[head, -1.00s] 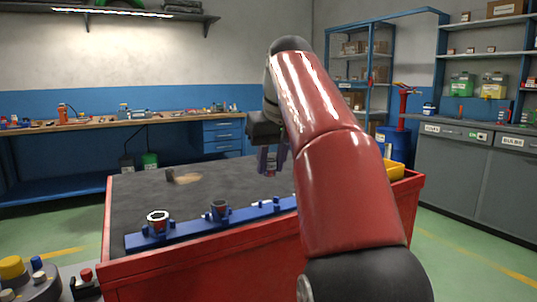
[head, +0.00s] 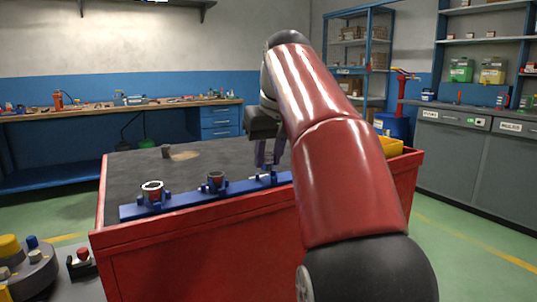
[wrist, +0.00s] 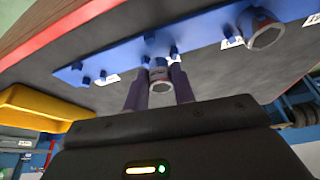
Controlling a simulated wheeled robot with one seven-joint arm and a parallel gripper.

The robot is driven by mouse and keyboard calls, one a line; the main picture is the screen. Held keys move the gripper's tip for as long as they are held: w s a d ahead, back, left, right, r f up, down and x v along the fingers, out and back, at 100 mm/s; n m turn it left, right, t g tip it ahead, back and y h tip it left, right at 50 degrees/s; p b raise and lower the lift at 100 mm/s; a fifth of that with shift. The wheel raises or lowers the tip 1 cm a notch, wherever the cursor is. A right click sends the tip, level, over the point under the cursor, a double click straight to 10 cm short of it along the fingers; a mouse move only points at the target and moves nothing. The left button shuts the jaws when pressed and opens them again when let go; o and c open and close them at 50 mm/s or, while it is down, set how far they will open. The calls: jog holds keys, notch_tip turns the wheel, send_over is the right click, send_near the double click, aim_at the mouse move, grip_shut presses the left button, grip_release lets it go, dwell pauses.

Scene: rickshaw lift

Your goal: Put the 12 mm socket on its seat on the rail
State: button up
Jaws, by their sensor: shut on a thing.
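My gripper (head: 266,163) is shut on a small metallic socket, which shows between its purple fingers in the wrist view (wrist: 161,84). The blue rail (head: 190,201) lies along the near edge of the cart top. In the head view, my fingertips are at the rail's right part, by small blue pegs; whether the held socket touches the rail I cannot tell. Two other sockets stand on the rail: a larger one (head: 152,190) at the left and a smaller one (head: 216,179) in the middle. The wrist view shows one seated socket (wrist: 262,34). Size markings are unreadable.
The red cart (head: 220,245) has a dark top. A yellow bin (head: 391,147) is at the cart's right. The dark top behind the rail is mostly clear.

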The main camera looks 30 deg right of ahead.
jog(key=shift+s, duration=0.35)
dwell(0.4)
jog(key=shift+r+p, duration=0.1)
jog(key=shift+p, duration=0.3)
dwell(0.7)
